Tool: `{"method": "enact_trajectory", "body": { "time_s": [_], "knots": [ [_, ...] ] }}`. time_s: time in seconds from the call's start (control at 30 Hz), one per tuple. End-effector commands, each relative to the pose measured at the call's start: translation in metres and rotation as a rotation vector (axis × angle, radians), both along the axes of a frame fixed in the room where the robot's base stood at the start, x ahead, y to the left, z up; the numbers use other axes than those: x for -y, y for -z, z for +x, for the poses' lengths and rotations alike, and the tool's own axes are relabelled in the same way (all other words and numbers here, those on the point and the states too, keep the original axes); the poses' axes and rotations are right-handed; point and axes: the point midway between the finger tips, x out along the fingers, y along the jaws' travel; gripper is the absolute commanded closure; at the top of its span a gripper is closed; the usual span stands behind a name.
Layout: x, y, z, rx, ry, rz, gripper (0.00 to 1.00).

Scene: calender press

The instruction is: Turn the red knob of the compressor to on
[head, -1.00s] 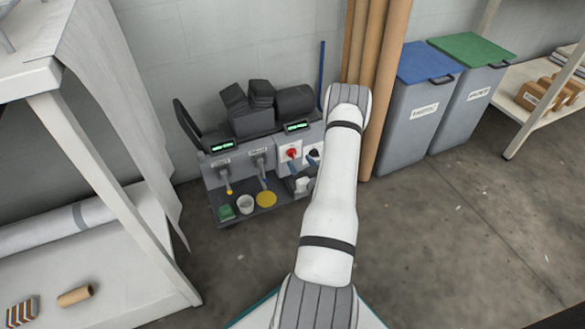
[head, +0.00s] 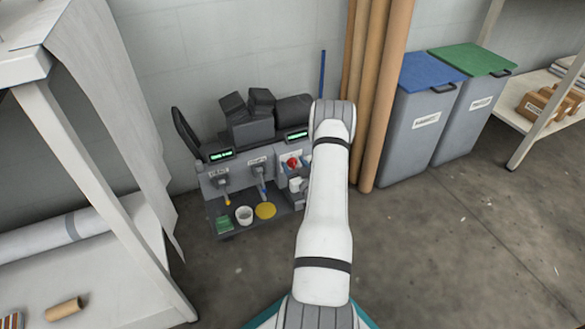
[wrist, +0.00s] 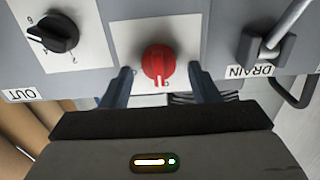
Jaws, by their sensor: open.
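The red knob (wrist: 158,62) sits on a white plate on the grey compressor panel, near the middle of the wrist view. It also shows in the head view (head: 292,162), just left of my arm. My gripper (wrist: 160,76) is open, with one blue finger at each side of the knob. There is a gap between the knob and each finger, and I cannot tell how deep the fingertips reach. A white pointer line on the knob faces the bottom of the wrist view. The compressor (head: 240,177) stands against the wall in the head view.
A black knob (wrist: 59,33) is left of the red one in the wrist view, and a grey drain lever (wrist: 274,38) is right. Tall brown rolls (head: 374,100) and a blue-lidded bin (head: 420,115) stand right of my arm. A white table (head: 75,150) is at left.

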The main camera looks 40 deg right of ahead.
Motion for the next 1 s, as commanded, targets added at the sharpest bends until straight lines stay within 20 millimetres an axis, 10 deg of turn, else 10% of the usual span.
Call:
{"method": "enact_trajectory", "body": {
  "time_s": [0.57,1.0],
  "knots": [
    [0.000,0.000,-0.001,0.000,0.000,0.000,0.88],
    [-0.004,0.000,0.002,0.020,-0.011,0.091,0.89]
  ]
}}
